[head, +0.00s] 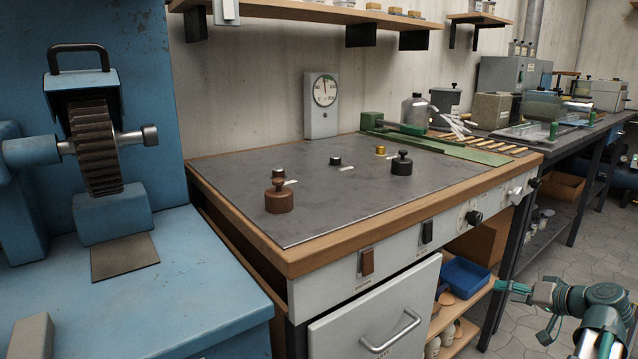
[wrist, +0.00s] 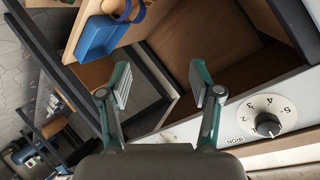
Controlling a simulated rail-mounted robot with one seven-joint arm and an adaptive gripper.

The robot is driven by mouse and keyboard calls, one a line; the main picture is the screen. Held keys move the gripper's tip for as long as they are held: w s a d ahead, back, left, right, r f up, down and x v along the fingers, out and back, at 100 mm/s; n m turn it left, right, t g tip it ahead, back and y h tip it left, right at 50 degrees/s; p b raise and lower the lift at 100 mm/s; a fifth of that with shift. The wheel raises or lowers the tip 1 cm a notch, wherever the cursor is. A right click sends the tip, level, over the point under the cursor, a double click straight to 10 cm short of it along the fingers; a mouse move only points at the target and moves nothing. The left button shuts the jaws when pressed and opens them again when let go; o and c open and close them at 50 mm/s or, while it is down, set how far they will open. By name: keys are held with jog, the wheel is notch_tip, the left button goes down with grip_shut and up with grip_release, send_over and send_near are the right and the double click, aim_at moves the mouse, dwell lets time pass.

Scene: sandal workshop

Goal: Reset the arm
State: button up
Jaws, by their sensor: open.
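My gripper (wrist: 160,88) is open in the wrist view. Its two green fingers with grey pads stand well apart, and nothing is between them. Beyond them are the open shelf space under the workbench and a blue bin (wrist: 97,36). In the head view, my arm (head: 600,305) shows at the lower right, in front of the bench and its lower shelf. It is cut off by the picture edge there.
The workbench (head: 325,200) carries a brown weight (head: 279,197), a black weight (head: 401,164) and a dial gauge (head: 322,105). A blue machine (head: 130,270) stands left. An iron dial (wrist: 267,124) is close right of my gripper. Floor (head: 560,262) shows right of the bench.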

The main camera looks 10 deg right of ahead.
jog(key=s+a+f+m+g+p, duration=0.1)
jog(key=s+a+f+g+p, duration=0.1)
jog(key=a+f+g+p, duration=0.7)
jog(key=s+a+f+m+g+p, duration=0.15)
jog(key=a+f+p, duration=0.35)
jog(key=a+f, duration=0.85)
jog(key=s+a+f+n+g+h+p, duration=0.1)
jog(key=s+a+f+n+g+p, duration=0.25)
jog(key=s+a+p, duration=0.7)
jog(key=s+a+r+n+g+h+p, duration=0.1)
jog(key=s+a+r+n+g+p, duration=0.1)
jog(key=s+a+p, duration=0.3)
jog(key=s+a+r+n+g+h+p, duration=0.1)
jog(key=s+a+p, duration=0.4)
jog(key=s, duration=0.6)
jog(key=shift+s+a+r+n+g, duration=0.4)
jog(key=shift+a+r+n+g, duration=0.3)
jog(key=shift+g, duration=0.3)
jog(key=shift+c, duration=0.2)
